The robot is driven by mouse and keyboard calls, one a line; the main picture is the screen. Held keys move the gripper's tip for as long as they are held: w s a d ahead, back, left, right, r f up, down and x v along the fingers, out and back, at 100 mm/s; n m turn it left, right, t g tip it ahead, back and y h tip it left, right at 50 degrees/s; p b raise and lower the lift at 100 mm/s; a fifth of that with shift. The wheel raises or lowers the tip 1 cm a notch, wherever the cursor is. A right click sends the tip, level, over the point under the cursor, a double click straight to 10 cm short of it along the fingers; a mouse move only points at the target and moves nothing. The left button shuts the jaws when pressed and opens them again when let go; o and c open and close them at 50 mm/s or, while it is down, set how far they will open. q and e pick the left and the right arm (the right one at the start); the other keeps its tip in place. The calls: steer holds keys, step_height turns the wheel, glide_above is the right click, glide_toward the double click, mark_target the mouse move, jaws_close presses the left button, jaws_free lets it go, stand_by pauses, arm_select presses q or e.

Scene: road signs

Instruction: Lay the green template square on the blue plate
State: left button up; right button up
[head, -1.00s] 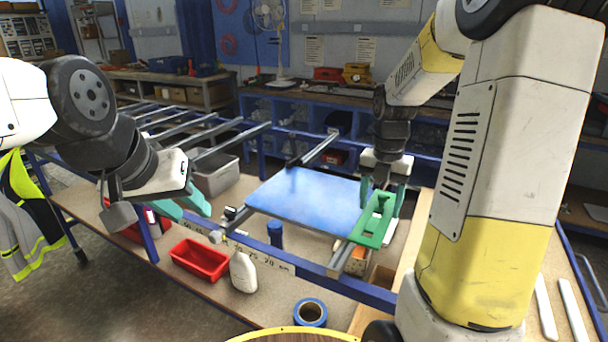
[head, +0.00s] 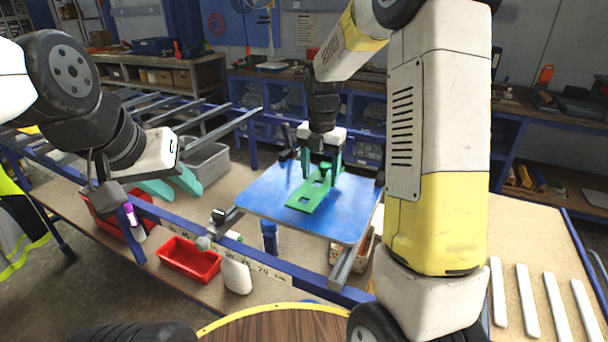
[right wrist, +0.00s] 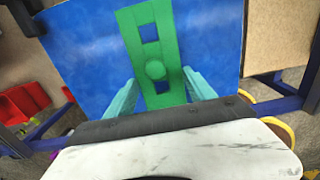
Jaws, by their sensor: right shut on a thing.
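The blue plate (head: 342,220) lies flat on the metal rails in the middle of the head view. The green template square (head: 308,196) is over the plate, inside its edges; I cannot tell whether it touches the plate. My right gripper (head: 322,172) is shut on the template's green knob from above. In the right wrist view the template (right wrist: 152,48) shows its slots and round knob between the teal fingers (right wrist: 157,84), with the blue plate (right wrist: 88,62) behind it. My left gripper (head: 172,188) is empty, its teal fingers apart, left of the plate.
A red bin (head: 190,260), a white bottle (head: 236,275) and a blue can (head: 269,237) stand in front of the plate. A grey bin (head: 206,165) is behind my left gripper. Clamps (head: 290,140) sit at the plate's far edge. White strips (head: 527,300) lie at the right.

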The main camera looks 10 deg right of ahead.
mark_target(311, 178)
steer(key=shift+w+a, duration=0.55)
steer(key=shift+a, duration=0.3)
steer(key=shift+w+a+f, duration=0.1)
steer(key=shift+a+f, duration=0.05)
steer(key=shift+f, duration=1.7)
steer(key=o, duration=1.5)
steer(key=shift+f, duration=0.15)
steer(key=shift+c, duration=0.2)
